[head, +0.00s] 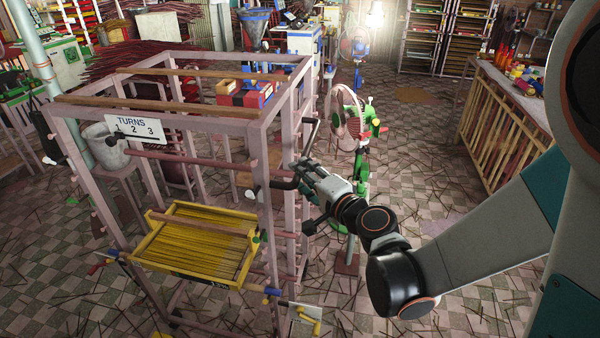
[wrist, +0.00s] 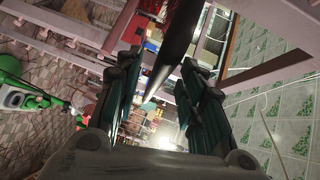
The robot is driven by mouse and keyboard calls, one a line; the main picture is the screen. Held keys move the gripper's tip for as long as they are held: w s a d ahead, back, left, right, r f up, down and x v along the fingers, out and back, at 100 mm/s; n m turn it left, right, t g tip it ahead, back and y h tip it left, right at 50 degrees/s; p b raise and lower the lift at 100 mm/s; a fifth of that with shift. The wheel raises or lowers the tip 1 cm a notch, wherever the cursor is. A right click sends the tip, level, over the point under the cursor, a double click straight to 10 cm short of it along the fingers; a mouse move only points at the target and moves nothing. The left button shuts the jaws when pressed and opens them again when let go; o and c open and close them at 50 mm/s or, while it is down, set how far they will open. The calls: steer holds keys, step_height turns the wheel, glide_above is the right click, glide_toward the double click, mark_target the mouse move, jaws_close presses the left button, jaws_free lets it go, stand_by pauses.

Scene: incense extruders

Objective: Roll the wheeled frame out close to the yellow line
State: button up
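The tall pinkish-grey frame (head: 272,150) stands upright at left in the head view, with a "TURNS 1 2 3" sign (head: 136,128) and a yellow tray of dark sticks (head: 196,243). I cannot make out its wheels. Dark handles stick out on its right side, one ending in a white knob (head: 251,194). My gripper (head: 300,172) is beside that right side. In the wrist view my gripper (wrist: 163,66) is open, with a dark bar (wrist: 171,50) between its fingers and a gap on the left. I see no clear yellow line on the floor.
A green stand with a fan (head: 348,118) is close behind my gripper. A slatted wooden counter (head: 510,130) stands at right. Loose sticks litter the tiled floor (head: 430,210), which is otherwise largely open between frame and counter. A grey bucket (head: 104,150) is at left.

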steer(key=v, duration=0.9)
steer(key=shift+s+d, duration=0.2)
steer(key=s+d+n+g+h, duration=0.7)
steer(key=s+d+n, duration=0.3)
steer(key=s, duration=0.5)
steer(key=shift+s+d+f+n+h, duration=0.3)
steer(key=shift+s+d+f+h, duration=0.15)
steer(key=shift+d, duration=0.4)
steer(key=shift+a, duration=0.1)
